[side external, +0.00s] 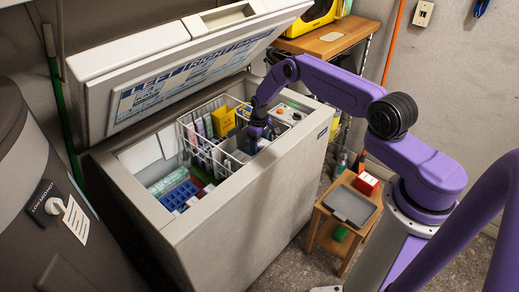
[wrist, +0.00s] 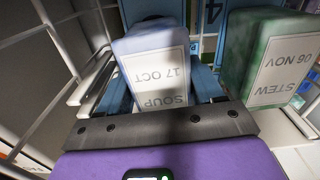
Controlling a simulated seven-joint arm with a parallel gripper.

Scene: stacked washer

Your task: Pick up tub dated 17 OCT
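The tub labelled SOUP 17 OCT (wrist: 160,75) is pale, with its label upside down in the wrist view. My gripper (wrist: 160,78) has its two blue fingers on either side of this tub; whether they press on it is unclear. A green tub labelled STEW 06 NOV (wrist: 272,62) stands just right of the right finger. In the side view my gripper (side external: 256,145) reaches down into the white wire basket (side external: 199,150) in the chest freezer (side external: 255,215). The dated tub cannot be made out clearly there.
The freezer lid (side external: 170,80) stands open behind the basket. Basket wires (wrist: 50,45) run close on the left in the wrist view. A yellow box (side external: 223,119) stands in the basket near my gripper. A blue tray (side external: 178,195) lies lower in the freezer. A small wooden table (side external: 345,208) stands outside.

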